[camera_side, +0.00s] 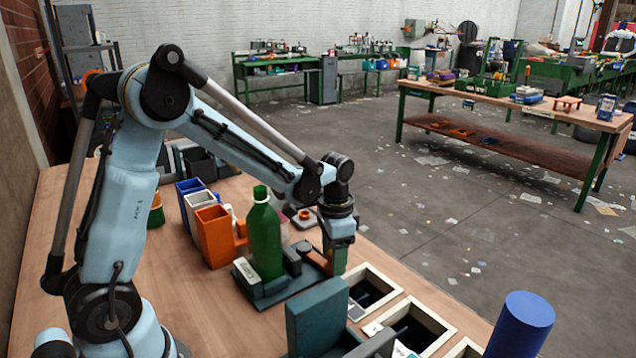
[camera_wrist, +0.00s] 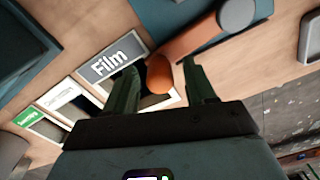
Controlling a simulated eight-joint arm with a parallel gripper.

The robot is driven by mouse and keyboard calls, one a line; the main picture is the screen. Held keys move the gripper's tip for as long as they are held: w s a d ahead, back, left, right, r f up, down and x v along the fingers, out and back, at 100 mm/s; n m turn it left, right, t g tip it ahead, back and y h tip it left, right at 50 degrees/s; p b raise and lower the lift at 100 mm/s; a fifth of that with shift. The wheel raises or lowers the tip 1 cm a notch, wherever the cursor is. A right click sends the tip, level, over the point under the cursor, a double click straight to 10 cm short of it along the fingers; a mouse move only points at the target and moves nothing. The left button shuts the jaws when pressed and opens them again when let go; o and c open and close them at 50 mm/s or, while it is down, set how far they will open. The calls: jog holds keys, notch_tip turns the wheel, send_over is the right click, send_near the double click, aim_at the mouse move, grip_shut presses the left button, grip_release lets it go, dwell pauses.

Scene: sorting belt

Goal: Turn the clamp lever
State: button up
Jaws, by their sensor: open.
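The clamp lever shows in the wrist view as a rust-brown bar (camera_wrist: 190,38) with an orange knob (camera_wrist: 159,76) at its end. In the side view the lever (camera_side: 314,258) is partly hidden by my gripper. It belongs to a clamp with a dark teal base (camera_side: 284,294), where a green bottle (camera_side: 264,240) stands upright. The base also shows in the wrist view (camera_wrist: 160,14). My gripper (camera_wrist: 160,67) is open, pointing down, with one finger on each side of the knob. I cannot tell whether either finger touches it.
Framed bins, one labelled "Film" (camera_wrist: 112,58), lie beside the lever and below my gripper. A teal block (camera_side: 316,322) and a blue cylinder (camera_side: 520,325) stand in front. An orange bin (camera_side: 215,238) and a white bin (camera_side: 198,204) stand left of the bottle.

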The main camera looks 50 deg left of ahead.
notch_tip(320, 180, up, 12)
jog(key=shift+f, duration=0.15)
dwell(0.3)
notch_tip(320, 180, down, 12)
jog(key=n, duration=0.3)
jog(key=shift+f+n, duration=0.1)
jog(key=shift+n, duration=0.2)
dwell(0.6)
grip_shut()
dwell(0.3)
